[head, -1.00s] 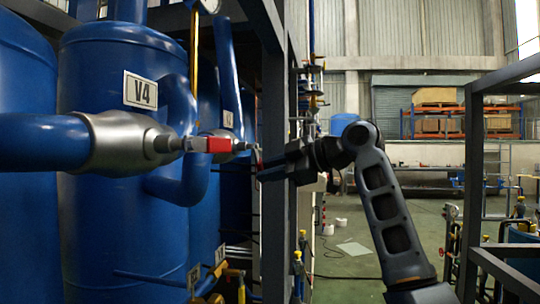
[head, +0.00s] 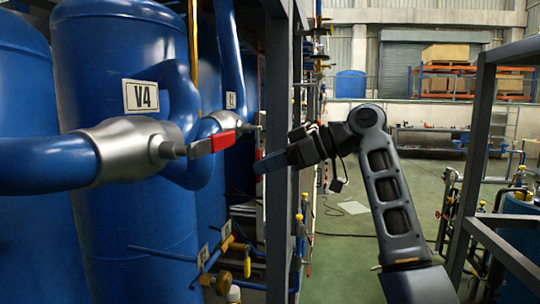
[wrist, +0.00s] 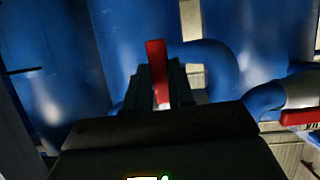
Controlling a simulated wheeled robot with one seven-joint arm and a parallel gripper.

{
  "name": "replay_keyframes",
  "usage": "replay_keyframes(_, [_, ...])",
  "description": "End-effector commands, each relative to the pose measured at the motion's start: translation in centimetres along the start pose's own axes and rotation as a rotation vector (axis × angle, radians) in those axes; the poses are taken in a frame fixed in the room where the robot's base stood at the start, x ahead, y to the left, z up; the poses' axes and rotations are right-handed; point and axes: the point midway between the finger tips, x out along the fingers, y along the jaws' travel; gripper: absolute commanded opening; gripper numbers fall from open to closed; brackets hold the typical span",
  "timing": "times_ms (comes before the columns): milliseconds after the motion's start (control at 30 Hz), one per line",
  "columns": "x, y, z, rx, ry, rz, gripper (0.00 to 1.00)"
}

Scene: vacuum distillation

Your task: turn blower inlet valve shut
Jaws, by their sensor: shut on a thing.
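My gripper (head: 264,163) is at the dark upright post, left of my arm in the head view. In the wrist view its two dark fingers (wrist: 160,92) are shut on a red lever handle (wrist: 156,62), which stands nearly upright between them. In the head view only a sliver of red (head: 258,155) shows near the fingertips, and the valve body behind it is hidden. A closer silver valve (head: 130,150) has another red handle (head: 213,143), apart from my gripper. No label shows which one is the blower inlet valve.
Blue tanks (head: 125,235), one with a V4 plate (head: 140,96), and thick blue pipes (head: 45,165) fill the left. A dark steel post (head: 278,200) stands close to my gripper. Another red handle (wrist: 300,117) shows at the right in the wrist view.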

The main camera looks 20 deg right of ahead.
Motion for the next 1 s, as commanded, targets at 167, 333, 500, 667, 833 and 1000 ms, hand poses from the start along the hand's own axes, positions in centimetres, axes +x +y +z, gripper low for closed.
replay_keyframes(167, [-0.02, -0.20, 0.12, 0.035, -0.002, -0.013, 0.00])
replay_keyframes(333, [0.00, -0.29, 0.17, 0.044, -0.002, -0.017, 0.00])
replay_keyframes(500, [0.01, -0.31, 0.19, 0.045, -0.002, -0.018, 0.00])
replay_keyframes(667, [0.03, -0.33, 0.19, 0.045, -0.002, -0.019, 0.27])
replay_keyframes(833, [0.02, -0.31, 0.12, 0.042, -0.001, -0.018, 0.43])
replay_keyframes(1000, [0.01, -0.31, 0.06, 0.041, -0.001, -0.017, 0.49])
